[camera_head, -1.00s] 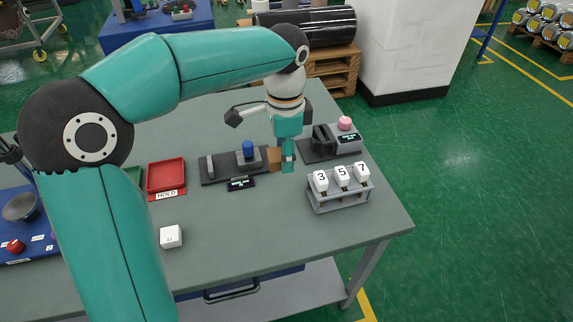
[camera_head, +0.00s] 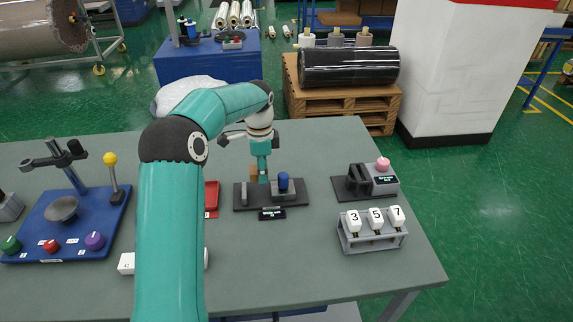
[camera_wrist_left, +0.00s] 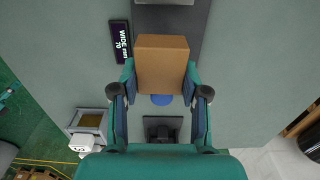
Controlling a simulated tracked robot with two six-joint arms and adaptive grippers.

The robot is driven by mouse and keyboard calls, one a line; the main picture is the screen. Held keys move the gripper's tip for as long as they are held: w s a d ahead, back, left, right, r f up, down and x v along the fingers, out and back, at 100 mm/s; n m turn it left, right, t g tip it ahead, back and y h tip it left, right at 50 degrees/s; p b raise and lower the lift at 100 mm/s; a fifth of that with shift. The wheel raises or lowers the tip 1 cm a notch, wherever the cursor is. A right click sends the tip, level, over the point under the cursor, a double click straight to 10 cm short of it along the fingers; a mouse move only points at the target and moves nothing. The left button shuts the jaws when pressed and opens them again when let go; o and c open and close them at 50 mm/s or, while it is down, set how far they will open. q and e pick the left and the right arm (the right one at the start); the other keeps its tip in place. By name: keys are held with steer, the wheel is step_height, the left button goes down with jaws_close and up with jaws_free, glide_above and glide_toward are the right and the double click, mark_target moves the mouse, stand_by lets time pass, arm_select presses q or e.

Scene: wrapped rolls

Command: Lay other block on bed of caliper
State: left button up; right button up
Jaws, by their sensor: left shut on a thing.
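My left gripper (camera_head: 262,168) is shut on a brown block (camera_head: 254,173), which shows large between the fingers (camera_wrist_left: 162,62) in the left wrist view. The caliper (camera_head: 269,206) has a dark bed, a grey fixed jaw (camera_head: 243,193) at its left and a grey sliding jaw with a blue knob (camera_head: 284,181). In the head view the block appears at the rear of the bed, between the jaws; I cannot tell whether it touches the bed. The caliper's display (camera_wrist_left: 120,42) reads WIDE 70 in the wrist view. My right gripper is not in view.
A white block (camera_head: 127,263) is partly hidden by my left arm, as is a red tray (camera_head: 211,197). A rack of numbered white pieces (camera_head: 372,239) and a device with a pink button (camera_head: 384,178) stand at the right. A blue station (camera_head: 68,228) is at the left.

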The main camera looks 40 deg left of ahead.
arm_select(q)
steer(key=shift+s+a+f, duration=0.2)
steer(key=shift+s+a, duration=0.05)
steer(key=shift+a, duration=0.1)
steer(key=shift+r, duration=0.1)
steer(key=b, duration=0.3)
glide_above(262, 196)
steer(key=shift+f, duration=2.6)
steer(key=shift+s+p, duration=0.1)
steer(key=shift+p, duration=0.25)
steer(key=shift+f, duration=0.15)
steer(key=shift+f+b, duration=0.9)
steer(key=shift+f, duration=0.35)
